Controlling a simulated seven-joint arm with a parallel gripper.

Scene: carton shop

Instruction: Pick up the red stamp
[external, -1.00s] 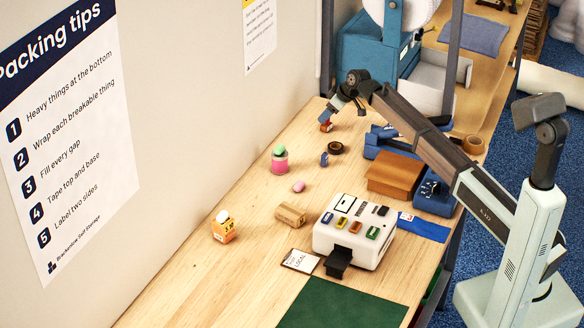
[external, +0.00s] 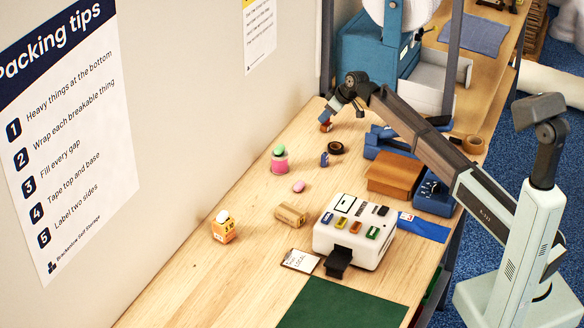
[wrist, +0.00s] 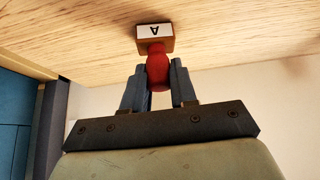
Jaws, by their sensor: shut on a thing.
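The red stamp (wrist: 158,70) has a red rounded handle and a brown block with a white face marked "A". In the wrist view my gripper (wrist: 158,80) is shut on its handle, one finger on each side. In the external view the stamp (external: 326,127) shows small at the far end of the table, under my gripper (external: 326,119). I cannot tell whether its base touches the table.
A wall (external: 200,90) runs along the left.

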